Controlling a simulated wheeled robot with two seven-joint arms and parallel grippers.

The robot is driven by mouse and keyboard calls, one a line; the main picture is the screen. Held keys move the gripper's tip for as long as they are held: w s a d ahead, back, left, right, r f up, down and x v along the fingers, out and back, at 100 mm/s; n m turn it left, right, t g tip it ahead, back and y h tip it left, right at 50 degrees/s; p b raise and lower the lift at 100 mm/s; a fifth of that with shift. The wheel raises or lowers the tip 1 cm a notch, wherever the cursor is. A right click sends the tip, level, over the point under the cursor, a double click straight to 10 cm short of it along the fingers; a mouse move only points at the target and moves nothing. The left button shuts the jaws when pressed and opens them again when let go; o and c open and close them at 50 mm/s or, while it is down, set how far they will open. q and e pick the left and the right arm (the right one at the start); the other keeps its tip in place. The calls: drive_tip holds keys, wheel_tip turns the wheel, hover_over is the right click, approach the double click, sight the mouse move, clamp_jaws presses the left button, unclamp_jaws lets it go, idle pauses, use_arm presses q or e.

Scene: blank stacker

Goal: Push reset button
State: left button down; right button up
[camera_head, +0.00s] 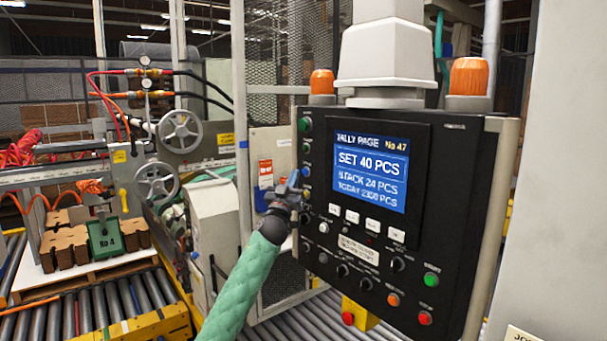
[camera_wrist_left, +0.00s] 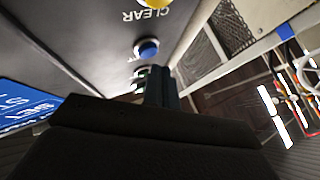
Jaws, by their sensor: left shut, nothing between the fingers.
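The black control panel (camera_head: 450,180) stands at the right with a blue lit screen (camera_head: 370,175). A blue button (camera_head: 306,171) sits in the column on its left edge. In the wrist view the blue button (camera_wrist_left: 147,49) is just beyond my left gripper (camera_wrist_left: 160,75); its label is mostly hidden, with a final T showing. A yellow button (camera_wrist_left: 155,2) marked CLEAR is near it. My left gripper (camera_head: 296,184) is shut and empty, its tips close to the panel's left edge; I cannot tell whether they touch a button. My right gripper is not in view.
Green buttons (camera_head: 304,124) sit higher in the same column. Knobs and green, orange and red buttons (camera_head: 425,317) fill the lower panel. A mesh guard (camera_head: 285,60) and handwheels (camera_head: 180,131) stand behind. Roller conveyors (camera_head: 80,315) run below.

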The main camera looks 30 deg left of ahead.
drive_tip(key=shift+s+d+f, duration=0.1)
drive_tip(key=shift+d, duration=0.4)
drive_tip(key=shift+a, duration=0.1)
